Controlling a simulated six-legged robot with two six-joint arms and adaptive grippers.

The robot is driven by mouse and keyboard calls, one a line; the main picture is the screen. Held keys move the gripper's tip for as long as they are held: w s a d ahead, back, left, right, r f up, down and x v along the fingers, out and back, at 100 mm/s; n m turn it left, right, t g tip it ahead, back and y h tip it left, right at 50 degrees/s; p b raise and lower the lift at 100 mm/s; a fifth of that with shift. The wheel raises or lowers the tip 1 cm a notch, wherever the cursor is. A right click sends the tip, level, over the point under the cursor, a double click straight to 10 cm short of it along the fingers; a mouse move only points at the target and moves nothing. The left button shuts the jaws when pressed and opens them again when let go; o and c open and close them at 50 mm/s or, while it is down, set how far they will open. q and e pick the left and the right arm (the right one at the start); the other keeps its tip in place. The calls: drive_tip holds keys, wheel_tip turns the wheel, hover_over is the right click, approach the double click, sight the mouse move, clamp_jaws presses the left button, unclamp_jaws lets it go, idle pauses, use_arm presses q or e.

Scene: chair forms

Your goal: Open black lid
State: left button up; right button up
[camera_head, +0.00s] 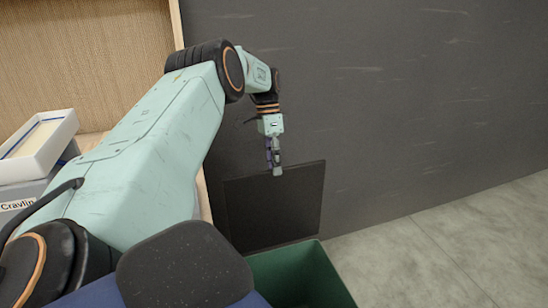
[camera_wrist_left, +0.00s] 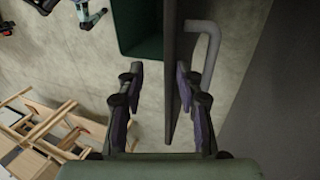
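The black lid (camera_head: 275,207) is a flat dark panel. It stands nearly upright at the back of a green bin (camera_head: 312,272), in front of the dark wall. In the left wrist view the lid (camera_wrist_left: 179,55) shows edge-on, with the green bin (camera_wrist_left: 140,30) to its left. My left gripper (camera_head: 274,165) is at the lid's top edge. In the left wrist view its fingers (camera_wrist_left: 158,88) are apart, with the lid's edge between them. The lid is close to the right finger, with a clear gap to the left one; contact cannot be told. My right gripper is not in view.
A dark wall (camera_head: 400,95) rises behind the lid. A wooden shelf unit (camera_head: 112,45) and a white tray (camera_head: 35,145) are at the left. A grey bent bar (camera_wrist_left: 212,50) runs beside the lid. Grey floor (camera_head: 450,245) is clear at the right.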

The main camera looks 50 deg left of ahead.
use_arm(q)
drive_tip(key=shift+r+p, duration=0.1)
drive_tip(key=shift+p, duration=0.3)
drive_tip(key=s+v, duration=0.1)
drive_tip(key=v, duration=0.6)
drive_tip(key=shift+w+r, duration=0.2)
drive_tip(key=shift+w, duration=0.25)
drive_tip(key=shift+c, duration=0.4)
